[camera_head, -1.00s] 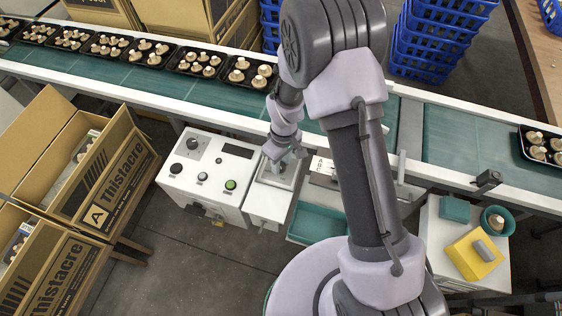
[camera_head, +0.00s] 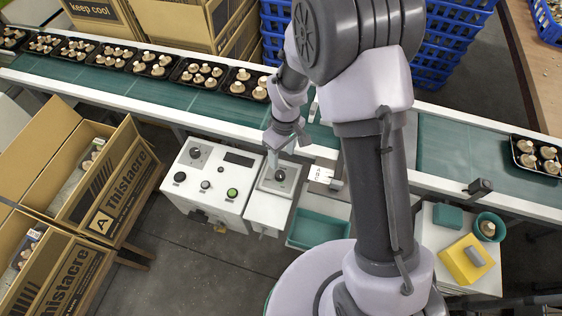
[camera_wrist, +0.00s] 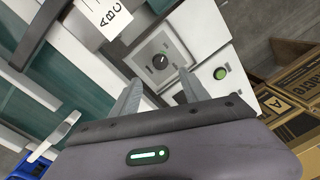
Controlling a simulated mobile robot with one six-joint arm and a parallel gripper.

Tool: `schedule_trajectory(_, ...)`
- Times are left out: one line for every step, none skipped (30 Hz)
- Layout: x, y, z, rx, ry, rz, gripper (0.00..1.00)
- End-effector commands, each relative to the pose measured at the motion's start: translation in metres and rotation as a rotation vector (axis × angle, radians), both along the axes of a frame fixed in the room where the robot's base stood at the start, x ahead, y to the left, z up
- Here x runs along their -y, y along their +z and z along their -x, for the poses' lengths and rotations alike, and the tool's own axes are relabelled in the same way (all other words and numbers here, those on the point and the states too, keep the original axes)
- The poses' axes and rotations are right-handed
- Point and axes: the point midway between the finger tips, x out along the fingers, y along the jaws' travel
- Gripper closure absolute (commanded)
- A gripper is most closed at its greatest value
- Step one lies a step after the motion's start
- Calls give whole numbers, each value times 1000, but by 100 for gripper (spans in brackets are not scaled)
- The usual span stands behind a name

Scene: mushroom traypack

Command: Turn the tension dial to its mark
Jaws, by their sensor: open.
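A dial with a dark round knob (camera_head: 280,175) sits on a grey plate on top of the small white box. In the wrist view this knob (camera_wrist: 160,62) has a light pointer line; its mark is too small to make out. A second dial (camera_head: 195,153) is on the white control panel to the left; no readable label shows which is the tension dial. My gripper (camera_head: 273,160) is over the far side of the small box, close to the knob. In the wrist view my gripper (camera_wrist: 159,77) is open and empty, its fingers apart and pointing towards the plate.
The control panel (camera_head: 213,207) carries a green button (camera_head: 232,193) and black knobs. A white card (camera_head: 318,175) stands right of the dial box. The conveyor (camera_head: 215,103) with mushroom trays runs behind. A teal tray (camera_head: 318,230) is at front right; cartons (camera_head: 120,185) stand left.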

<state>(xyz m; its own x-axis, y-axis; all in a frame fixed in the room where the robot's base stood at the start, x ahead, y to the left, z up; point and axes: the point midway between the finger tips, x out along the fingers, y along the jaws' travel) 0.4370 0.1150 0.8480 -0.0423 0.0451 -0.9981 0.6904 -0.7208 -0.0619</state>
Motion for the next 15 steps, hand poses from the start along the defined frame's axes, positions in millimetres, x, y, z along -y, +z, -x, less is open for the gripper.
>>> schedule_trajectory(1,22,-2,4,0,-1,47)
schedule_trajectory(1,30,-2,3,0,0,47)
schedule_trajectory(1,40,-2,3,0,0,47)
schedule_trajectory(2,47,-2,4,-1,-1,47)
schedule_trajectory(2,53,-2,2,0,-1,47)
schedule_trajectory(2,60,-3,1,0,0,47)
schedule_trajectory(3,64,-3,2,1,1,47)
schedule_trajectory(3,68,-3,1,1,1,47)
schedule_trajectory(3,71,-3,0,1,0,47)
schedule_trajectory(3,73,-3,-1,1,1,47)
schedule_trajectory(3,74,-3,0,1,0,47)
schedule_trajectory(3,75,-3,0,1,0,47)
schedule_trajectory(3,75,-3,-1,1,1,47)
schedule_trajectory(3,75,-3,-1,1,1,47)
schedule_trajectory(3,75,-3,-1,1,1,47)
